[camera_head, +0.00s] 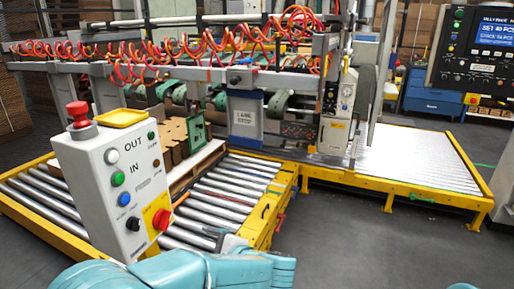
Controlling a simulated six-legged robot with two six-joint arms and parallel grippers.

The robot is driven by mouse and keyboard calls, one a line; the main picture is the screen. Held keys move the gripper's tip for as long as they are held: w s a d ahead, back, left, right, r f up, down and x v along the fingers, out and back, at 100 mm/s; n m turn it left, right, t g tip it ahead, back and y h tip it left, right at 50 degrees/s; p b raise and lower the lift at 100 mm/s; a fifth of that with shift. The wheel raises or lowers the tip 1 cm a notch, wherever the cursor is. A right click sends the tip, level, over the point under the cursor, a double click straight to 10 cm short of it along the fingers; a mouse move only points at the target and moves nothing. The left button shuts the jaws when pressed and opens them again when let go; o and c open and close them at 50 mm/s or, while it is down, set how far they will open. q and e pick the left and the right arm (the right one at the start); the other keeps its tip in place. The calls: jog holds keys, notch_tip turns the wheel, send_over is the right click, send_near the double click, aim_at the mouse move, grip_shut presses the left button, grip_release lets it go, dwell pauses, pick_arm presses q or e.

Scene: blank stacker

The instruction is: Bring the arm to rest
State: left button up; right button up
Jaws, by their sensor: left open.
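My left arm, teal, crosses the bottom of the head view. My left gripper (224,239) shows as a small grey and dark shape just above the arm, in front of the near rollers. It is open, and I see nothing held in it. Much of it is hidden behind my own arm. My right gripper is not in view.
A white control box (113,185) with a red mushroom button (78,112) stands close at left. A yellow-framed roller conveyor (226,184) lies behind my left gripper. Another conveyor (424,160) and a hanging display panel (479,50) are at right. Grey floor (370,245) at lower right is clear.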

pick_arm(q)
jog(key=s+a+f+g+h+p, duration=0.1)
jog(key=s+f+g+h, duration=0.3)
jog(key=f, duration=0.8)
jog(key=s+d+f+n+g+h+p, duration=0.1)
jog(key=s+d+f+n+h+p, duration=0.1)
jog(key=s+f+n+h, duration=0.3)
jog(key=s+d+f+n+g+h+p, duration=0.2)
jog(key=s+f+n+h, duration=0.4)
jog(key=s+f+n, duration=0.4)
jog(key=shift+s+f+n+p, duration=0.25)
jog(key=shift+s+n+p, duration=0.9)
jog(key=shift+s, duration=2.1)
jog(key=shift+n+b, duration=0.35)
